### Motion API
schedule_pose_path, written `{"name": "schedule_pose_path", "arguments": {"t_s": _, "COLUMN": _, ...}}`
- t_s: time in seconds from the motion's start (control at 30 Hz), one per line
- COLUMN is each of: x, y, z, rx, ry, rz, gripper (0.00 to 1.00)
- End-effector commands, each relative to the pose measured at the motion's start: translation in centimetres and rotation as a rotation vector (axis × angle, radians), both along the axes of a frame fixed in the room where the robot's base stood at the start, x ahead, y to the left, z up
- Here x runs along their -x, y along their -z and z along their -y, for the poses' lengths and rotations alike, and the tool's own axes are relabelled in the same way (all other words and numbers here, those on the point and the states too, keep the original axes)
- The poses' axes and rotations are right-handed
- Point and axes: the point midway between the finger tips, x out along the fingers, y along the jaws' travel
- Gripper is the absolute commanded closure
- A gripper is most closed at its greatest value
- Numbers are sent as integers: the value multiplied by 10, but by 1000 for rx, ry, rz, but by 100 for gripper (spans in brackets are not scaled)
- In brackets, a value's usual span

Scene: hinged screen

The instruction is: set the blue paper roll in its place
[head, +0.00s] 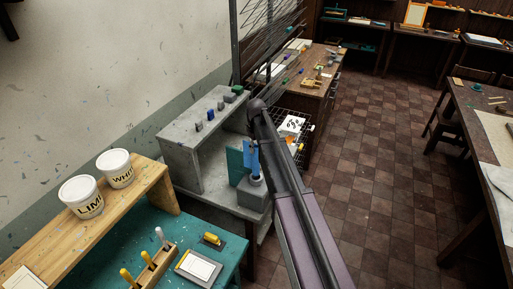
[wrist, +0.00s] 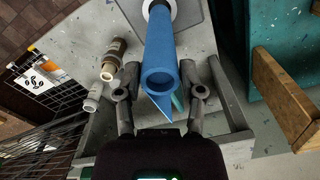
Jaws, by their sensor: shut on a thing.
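The blue paper roll (wrist: 160,45) is a hollow tube, seen in the wrist view with its open near end between the two fingers of my gripper (wrist: 160,78). My gripper is shut on the roll. The roll's far end meets a pale ring (wrist: 151,6) on a grey block (wrist: 188,13); I cannot tell whether it is seated in the ring. In the head view the blue roll (head: 253,158) stands nearly upright above the grey block (head: 251,196), partly hidden by my arm.
A teal panel (head: 235,166) stands close to the left of the roll. Brown and grey fittings (wrist: 114,58) lie beside it in the wrist view. A grey shelf (head: 183,133) with small blocks stands behind left. A wooden shelf with two white buckets (head: 82,197) is at left.

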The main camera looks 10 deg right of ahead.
Motion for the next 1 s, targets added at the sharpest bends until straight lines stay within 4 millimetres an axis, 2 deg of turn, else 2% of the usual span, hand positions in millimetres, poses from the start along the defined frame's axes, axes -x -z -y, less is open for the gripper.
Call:
{"name": "schedule_pose_path", "arguments": {"t_s": 0.03, "x": 0, "y": 6, "z": 0, "rx": 0, "ry": 0, "rz": 0, "gripper": 97}}
{"name": "schedule_pose_path", "arguments": {"t_s": 0.23, "x": 0, "y": 12, "z": 0, "rx": 0, "ry": 0, "rz": 0, "gripper": 97}}
{"name": "schedule_pose_path", "arguments": {"t_s": 1.0, "x": 0, "y": 10, "z": 1, "rx": 0, "ry": 1, "rz": 0, "gripper": 97}}
